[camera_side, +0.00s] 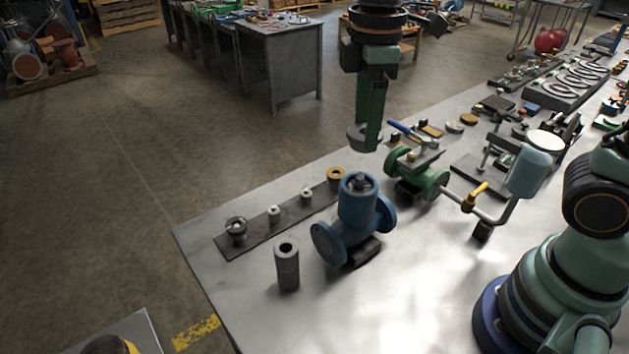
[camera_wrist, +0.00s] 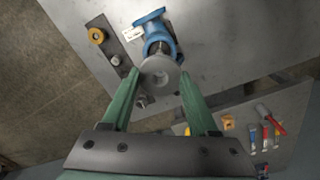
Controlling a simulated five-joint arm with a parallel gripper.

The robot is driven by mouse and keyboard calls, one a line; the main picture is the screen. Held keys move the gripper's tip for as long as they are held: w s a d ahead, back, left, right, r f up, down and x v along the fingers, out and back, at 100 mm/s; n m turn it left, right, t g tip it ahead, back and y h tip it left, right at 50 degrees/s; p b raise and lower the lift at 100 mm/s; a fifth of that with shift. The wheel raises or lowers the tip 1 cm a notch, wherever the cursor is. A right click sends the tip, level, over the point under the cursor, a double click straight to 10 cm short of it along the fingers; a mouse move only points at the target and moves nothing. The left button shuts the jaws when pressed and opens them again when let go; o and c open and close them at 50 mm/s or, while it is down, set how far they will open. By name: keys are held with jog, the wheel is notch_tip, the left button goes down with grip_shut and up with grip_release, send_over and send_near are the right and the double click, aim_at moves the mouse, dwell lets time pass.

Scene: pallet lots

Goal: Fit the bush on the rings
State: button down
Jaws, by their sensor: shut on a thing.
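My gripper (camera_side: 368,138) is shut on a grey, round, flanged bush (camera_wrist: 158,74), which shows between the fingertips in the wrist view. In the side view the bush (camera_side: 357,136) is partly hidden by a green finger. It is held in the air above and behind the blue valve body (camera_side: 357,208), clearly apart from it. The valve stands upright on the bench with a dark stem top (camera_side: 361,181) showing. In the wrist view the blue valve (camera_wrist: 153,24) lies beyond the bush, which hides part of it. I cannot make out the rings.
A dark strip (camera_side: 255,234) left of the valve bears several small parts, with a brass ring (camera_side: 336,174) at its far end. A green valve (camera_side: 425,182) is close on the right.

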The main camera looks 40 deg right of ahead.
aim_at(361, 173)
jog(key=shift+f, duration=0.1)
dwell(0.3)
jog(key=shift+f, duration=2.2)
jog(key=shift+f, duration=1.75)
grip_release()
dwell(0.3)
jog(key=shift+r, duration=3.5)
